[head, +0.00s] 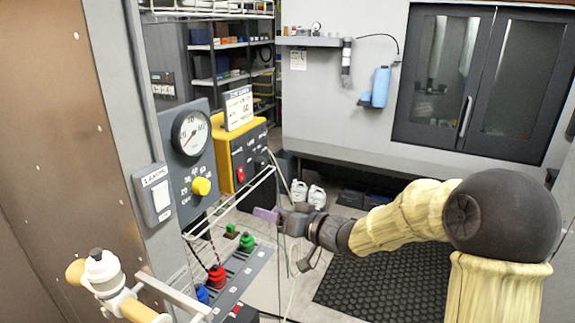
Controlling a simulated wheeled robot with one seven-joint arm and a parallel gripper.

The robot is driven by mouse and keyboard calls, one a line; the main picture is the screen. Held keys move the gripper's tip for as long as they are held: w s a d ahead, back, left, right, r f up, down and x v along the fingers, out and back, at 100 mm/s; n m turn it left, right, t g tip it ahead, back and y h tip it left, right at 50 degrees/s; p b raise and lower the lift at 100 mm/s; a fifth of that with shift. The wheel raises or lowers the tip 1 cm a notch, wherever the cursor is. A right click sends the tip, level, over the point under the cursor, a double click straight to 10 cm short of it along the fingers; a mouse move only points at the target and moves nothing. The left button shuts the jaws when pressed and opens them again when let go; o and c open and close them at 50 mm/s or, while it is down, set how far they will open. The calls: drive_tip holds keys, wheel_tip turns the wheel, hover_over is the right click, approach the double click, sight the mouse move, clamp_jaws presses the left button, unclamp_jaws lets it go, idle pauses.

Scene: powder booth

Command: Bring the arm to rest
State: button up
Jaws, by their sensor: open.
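My arm, in a pale yellow cover with a dark round joint, reaches in from the right of the head view toward the middle. My gripper (268,215) is at its end, pointing left, small in the picture, and open. A purple piece shows at its tip; I cannot tell whether it is a fingertip or a separate object. The gripper is in front of a thin white wire rail (232,203), and I cannot tell whether they touch.
At left are a grey gauge panel (187,185) with a yellow knob, a yellow control box (238,150) and a grey strip with coloured knobs (240,270). A dark-doored cabinet (480,85) stands behind. A black mat (375,287) lies on the floor, and white jugs (308,193) stand behind my gripper.

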drive_tip(key=s+d+f+m+h+b, duration=0.2)
drive_tip(key=s+d+f+m+h, duration=0.25)
drive_tip(key=d+f+h, duration=0.9)
drive_tip(key=s+d+f+g, duration=0.2)
drive_tip(key=s+d+g, duration=0.1)
drive_tip(key=s, duration=0.6)
drive_tip(key=s+d+f+m+g+b, duration=0.1)
drive_tip(key=s+d+f+g, duration=0.2)
drive_tip(key=s, duration=0.6)
drive_tip(key=shift+d+f+b, duration=0.3)
drive_tip(key=shift+d, duration=0.85)
